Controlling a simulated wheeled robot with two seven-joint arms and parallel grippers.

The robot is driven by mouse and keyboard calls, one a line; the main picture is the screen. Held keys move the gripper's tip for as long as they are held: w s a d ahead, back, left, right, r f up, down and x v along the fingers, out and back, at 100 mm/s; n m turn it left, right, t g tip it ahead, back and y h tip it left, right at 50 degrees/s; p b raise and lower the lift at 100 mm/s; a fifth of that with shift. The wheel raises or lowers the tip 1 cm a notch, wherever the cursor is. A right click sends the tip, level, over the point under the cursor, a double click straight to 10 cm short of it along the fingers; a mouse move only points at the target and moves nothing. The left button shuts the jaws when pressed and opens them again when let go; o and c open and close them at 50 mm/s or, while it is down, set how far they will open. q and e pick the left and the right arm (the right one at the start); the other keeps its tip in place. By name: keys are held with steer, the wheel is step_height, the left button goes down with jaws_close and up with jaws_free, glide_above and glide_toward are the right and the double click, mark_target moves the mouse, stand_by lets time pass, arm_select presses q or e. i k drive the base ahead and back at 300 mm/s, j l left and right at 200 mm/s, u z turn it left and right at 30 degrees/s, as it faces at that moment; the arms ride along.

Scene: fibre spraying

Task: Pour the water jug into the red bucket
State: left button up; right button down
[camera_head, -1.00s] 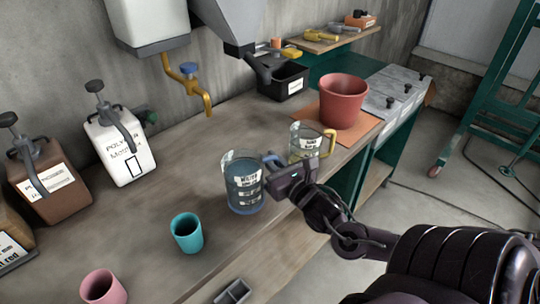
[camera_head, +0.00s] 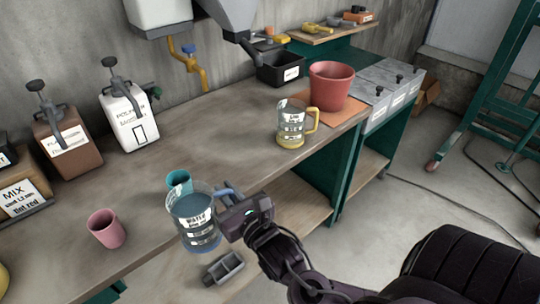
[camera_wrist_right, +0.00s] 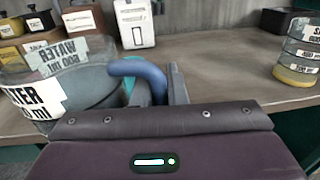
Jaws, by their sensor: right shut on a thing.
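The water jug (camera_head: 197,222) is a clear beaker of bluish water with a WATER label and a blue handle. It is near the front of the bench, in front of the teal cup, roughly upright. My right gripper (camera_head: 236,208) is shut on its handle. In the right wrist view the jug (camera_wrist_right: 60,85) is at the left, and its blue handle (camera_wrist_right: 148,72) runs into the jaws. I cannot tell how high its base is above the bench. The red bucket (camera_head: 331,88) stands upright on an orange mat at the bench's far right end. My left gripper is out of view.
A yellow-handled jug (camera_head: 291,128) stands before the bucket. The teal cup (camera_head: 179,181) is partly behind the water jug; a pink cup (camera_head: 106,230) is to the left. The mid-bench is clear.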

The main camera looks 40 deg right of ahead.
mark_target(331, 82)
steer(key=z, duration=0.95)
steer(key=i+j+z, duration=0.15)
steer(key=z, duration=0.25)
steer(key=i+j+z, duration=0.25)
steer(key=z, duration=0.2)
